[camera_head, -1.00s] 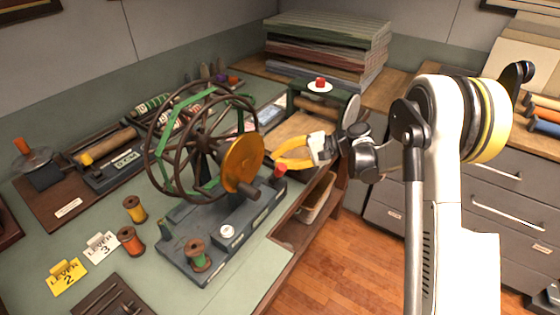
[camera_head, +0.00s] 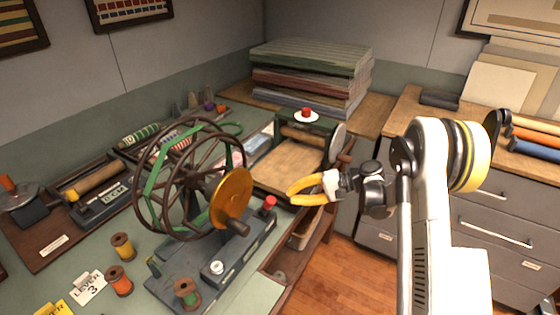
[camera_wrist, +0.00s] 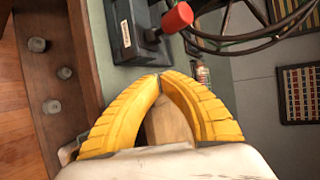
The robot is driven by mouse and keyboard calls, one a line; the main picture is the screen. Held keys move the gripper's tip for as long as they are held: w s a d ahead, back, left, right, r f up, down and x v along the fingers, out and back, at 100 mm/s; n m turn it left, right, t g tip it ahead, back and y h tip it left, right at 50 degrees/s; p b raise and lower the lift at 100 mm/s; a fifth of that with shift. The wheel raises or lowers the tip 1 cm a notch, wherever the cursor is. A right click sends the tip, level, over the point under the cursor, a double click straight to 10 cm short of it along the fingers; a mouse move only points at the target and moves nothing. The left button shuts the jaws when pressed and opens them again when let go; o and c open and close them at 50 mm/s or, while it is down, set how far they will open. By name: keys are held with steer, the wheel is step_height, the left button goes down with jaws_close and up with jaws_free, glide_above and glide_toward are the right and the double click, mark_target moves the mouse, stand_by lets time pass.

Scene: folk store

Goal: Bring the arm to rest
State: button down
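My gripper (camera_head: 290,196) has yellow curved fingers. It hangs in the air to the right of the spoked wheel machine (camera_head: 190,170) and its orange disc (camera_head: 232,198), apart from them. In the wrist view my gripper (camera_wrist: 160,77) has its two fingertips together with nothing held between them. My arm is bent, with its upper part on the right of the head view.
A red knob (camera_head: 269,202) on the machine's base is close to the fingers; it shows in the wrist view (camera_wrist: 177,18). A press (camera_head: 305,145) stands behind. Stacked boards (camera_head: 310,75) and grey drawers (camera_head: 490,210) are beyond. Open floor (camera_head: 345,285) lies below.

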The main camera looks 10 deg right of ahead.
steer(key=s+r+t+h, duration=0.1)
steer(key=s+r+h, duration=0.5)
steer(key=s+r, duration=0.55)
steer(key=s+d+r+n+t+h, duration=0.1)
steer(key=s+d+r+n+h, duration=0.1)
steer(key=s, duration=0.7)
steer(key=s+d+r+n+t+h, duration=0.2)
steer(key=s+d+h, duration=0.3)
steer(key=s, duration=0.4)
steer(key=shift+s, duration=0.4)
steer(key=shift+r, duration=0.1)
